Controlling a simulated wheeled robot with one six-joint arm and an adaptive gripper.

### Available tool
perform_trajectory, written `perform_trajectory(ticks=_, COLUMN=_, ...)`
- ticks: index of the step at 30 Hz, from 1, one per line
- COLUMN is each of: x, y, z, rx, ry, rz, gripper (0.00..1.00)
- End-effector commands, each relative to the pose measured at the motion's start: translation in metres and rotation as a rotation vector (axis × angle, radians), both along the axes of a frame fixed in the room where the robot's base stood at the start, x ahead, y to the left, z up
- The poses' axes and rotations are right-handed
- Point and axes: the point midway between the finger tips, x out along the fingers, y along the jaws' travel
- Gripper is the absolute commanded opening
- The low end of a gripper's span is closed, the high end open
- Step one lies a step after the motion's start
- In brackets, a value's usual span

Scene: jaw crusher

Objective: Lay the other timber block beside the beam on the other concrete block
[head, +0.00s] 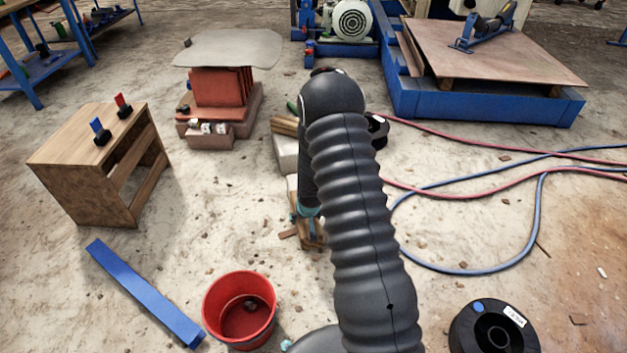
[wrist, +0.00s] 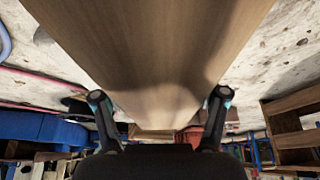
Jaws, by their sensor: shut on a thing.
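My gripper (head: 308,212) points down in the head view, partly behind my dark ribbed arm. In the wrist view my gripper (wrist: 160,95) has one finger on each side of a large pale timber block (wrist: 155,40) and is shut on it. In the head view a brown wooden piece (head: 316,239) shows just below the fingers, mostly hidden by the arm. A pale concrete block (head: 286,154) stands beyond, with timber (head: 284,127) on top. A second pale block surface (head: 292,184) shows nearer, mostly hidden. I cannot tell whether the held block touches the ground.
A red bucket (head: 240,309), a blue bar (head: 143,292) and a wooden stool (head: 95,160) are on the left. A black reel (head: 493,329) is at front right. Red and blue hoses (head: 470,265) cross the floor on the right. A blue steel frame (head: 480,108) stands behind.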

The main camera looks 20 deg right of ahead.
Motion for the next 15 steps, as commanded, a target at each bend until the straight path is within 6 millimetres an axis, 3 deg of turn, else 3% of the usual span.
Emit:
perform_trajectory(ticks=1, x=0.025, y=-0.011, z=-0.001, rx=-0.001, ry=-0.01, rz=-0.018, gripper=0.06)
perform_trajectory(ticks=6, x=0.088, y=-0.046, z=0.019, rx=0.0, ry=-0.009, rz=-0.084, gripper=0.06)
perform_trajectory(ticks=12, x=0.132, y=-0.078, z=0.052, rx=-0.002, ry=-0.005, rz=-0.191, gripper=0.06)
perform_trajectory(ticks=15, x=0.135, y=-0.085, z=0.061, rx=-0.003, ry=0.0, rz=-0.241, gripper=0.06)
